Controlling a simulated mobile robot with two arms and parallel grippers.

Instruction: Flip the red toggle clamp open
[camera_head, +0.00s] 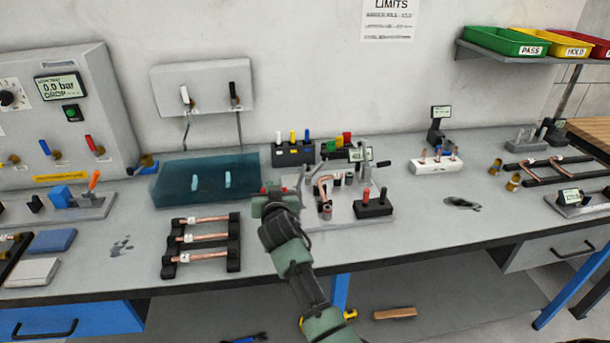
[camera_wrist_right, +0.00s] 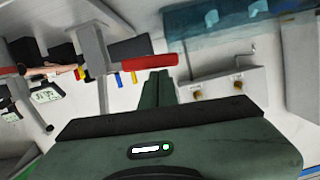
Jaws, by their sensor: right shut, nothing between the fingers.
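The toggle clamp's red handle (camera_wrist_right: 150,62) lies across the right wrist view on a grey metal lever. In the head view only a bit of red (camera_head: 264,189) shows beside my right gripper (camera_head: 275,203), which hides much of that area. In the right wrist view my right gripper (camera_wrist_right: 158,88) is shut with nothing in it, its green fingers right at the red handle. I cannot tell whether they touch it. The clamp's grey base plate (camera_head: 345,212) carries a bent copper tube (camera_head: 321,187). My left gripper is not in view.
A rack of copper tubes (camera_head: 202,258) stands left of my right arm. A blue translucent tank (camera_head: 205,182) is behind it.

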